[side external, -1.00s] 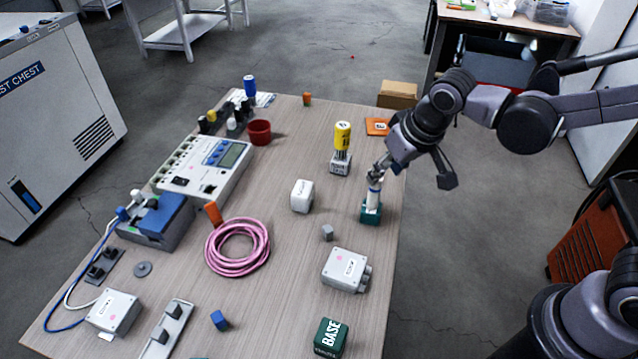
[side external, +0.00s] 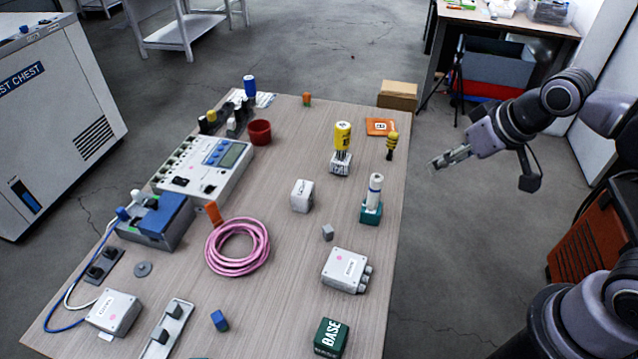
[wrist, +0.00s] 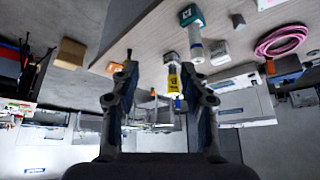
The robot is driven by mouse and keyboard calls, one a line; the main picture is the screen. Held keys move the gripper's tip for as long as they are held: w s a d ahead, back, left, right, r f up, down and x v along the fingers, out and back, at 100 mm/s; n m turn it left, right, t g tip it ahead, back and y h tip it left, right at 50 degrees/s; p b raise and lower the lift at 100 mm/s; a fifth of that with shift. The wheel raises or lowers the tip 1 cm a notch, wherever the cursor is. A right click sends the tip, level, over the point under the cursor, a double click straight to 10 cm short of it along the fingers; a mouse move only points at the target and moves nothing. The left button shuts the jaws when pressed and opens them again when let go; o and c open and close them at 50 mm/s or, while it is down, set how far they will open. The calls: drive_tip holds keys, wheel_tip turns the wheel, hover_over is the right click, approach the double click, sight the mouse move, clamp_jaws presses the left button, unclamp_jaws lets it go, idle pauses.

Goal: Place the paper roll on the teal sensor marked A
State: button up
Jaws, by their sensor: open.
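The white paper roll (side external: 375,189) stands upright on top of the teal sensor block (side external: 371,213) near the right edge of the table. In the wrist view the paper roll (wrist: 196,45) and the teal block (wrist: 191,15) show together, the block bearing a dark square mark whose letter I cannot read. My gripper (side external: 436,164) is off to the right of the table edge, apart from the roll. In the wrist view its two fingers (wrist: 158,100) are spread with nothing between them.
A yellow-and-black tool (side external: 391,145) is near the right edge. A white cube (side external: 302,196), a grey sensor box (side external: 346,270) and a pink cable coil (side external: 237,246) lie around.

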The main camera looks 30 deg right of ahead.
drive_tip(key=shift+s+d+f+t, duration=0.25)
drive_tip(key=shift+s+d, duration=0.3)
drive_tip(key=shift+d, duration=0.1)
drive_tip(key=shift+s+d+f+t, duration=0.25)
drive_tip(key=shift+s+d, duration=0.25)
drive_tip(key=shift+d, duration=0.1)
